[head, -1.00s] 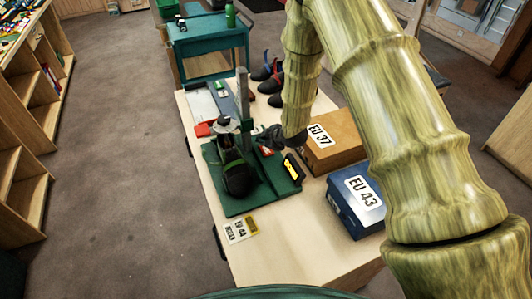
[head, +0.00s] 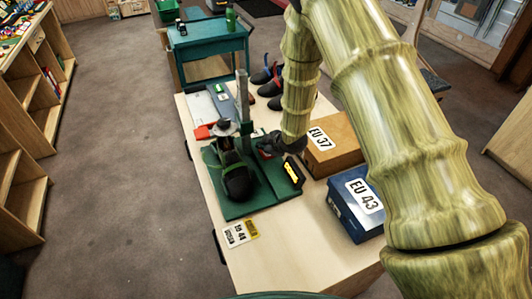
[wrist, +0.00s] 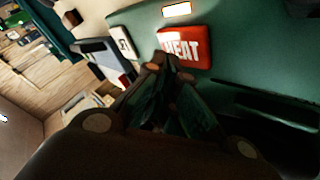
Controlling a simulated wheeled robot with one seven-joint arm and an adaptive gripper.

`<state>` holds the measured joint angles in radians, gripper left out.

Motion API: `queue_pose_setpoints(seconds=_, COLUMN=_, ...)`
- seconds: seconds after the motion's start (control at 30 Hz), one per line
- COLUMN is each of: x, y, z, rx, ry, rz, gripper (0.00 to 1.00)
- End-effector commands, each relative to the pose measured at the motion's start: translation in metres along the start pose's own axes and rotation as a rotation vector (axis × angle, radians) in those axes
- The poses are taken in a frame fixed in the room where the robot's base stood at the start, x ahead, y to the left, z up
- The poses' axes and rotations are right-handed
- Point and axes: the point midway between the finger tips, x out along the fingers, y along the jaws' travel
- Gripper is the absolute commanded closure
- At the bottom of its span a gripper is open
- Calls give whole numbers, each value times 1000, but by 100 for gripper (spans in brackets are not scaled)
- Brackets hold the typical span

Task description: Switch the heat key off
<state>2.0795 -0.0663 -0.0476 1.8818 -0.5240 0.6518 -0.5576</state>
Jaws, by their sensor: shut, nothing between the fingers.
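The heat key is a red block with white HEAT lettering (wrist: 188,47), set on a green panel (wrist: 236,72) in the wrist view. A lit, pale orange-white lamp (wrist: 177,9) shows just above the key. My gripper (wrist: 168,70) is shut and empty, with its tips at the key's lower left edge; I cannot tell whether they touch it. In the head view my gripper (head: 268,146) is over the right side of the green base (head: 240,209), and only a little of the red key (head: 264,154) shows beside it.
A pale key with a dark mark (wrist: 122,43) sits left of the heat key. In the head view a dark shoe (head: 238,181) and a grey post (head: 243,98) stand on the base. An orange-brown EU 37 box (head: 340,150) and blue EU 43 box (head: 345,217) stand close on the right.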

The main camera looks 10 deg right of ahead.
Motion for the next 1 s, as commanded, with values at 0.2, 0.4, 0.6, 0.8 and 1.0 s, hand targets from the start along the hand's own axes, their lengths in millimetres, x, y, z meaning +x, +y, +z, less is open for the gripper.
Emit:
queue_pose_setpoints(seconds=0.2, x=0, y=0, z=0, rx=0, ry=0, rz=0, gripper=100)
queue_pose_setpoints(seconds=0.4, x=0, y=0, z=0, rx=0, ry=0, rz=0, gripper=100)
queue_pose_setpoints(seconds=0.6, x=1, y=-1, z=1, rx=0, ry=0, rz=0, gripper=100)
queue_pose_setpoints(seconds=0.8, x=5, y=-4, z=4, rx=0, ry=0, rz=0, gripper=100)
queue_pose_setpoints(seconds=1.0, x=6, y=-5, z=4, rx=0, ry=0, rz=0, gripper=100)
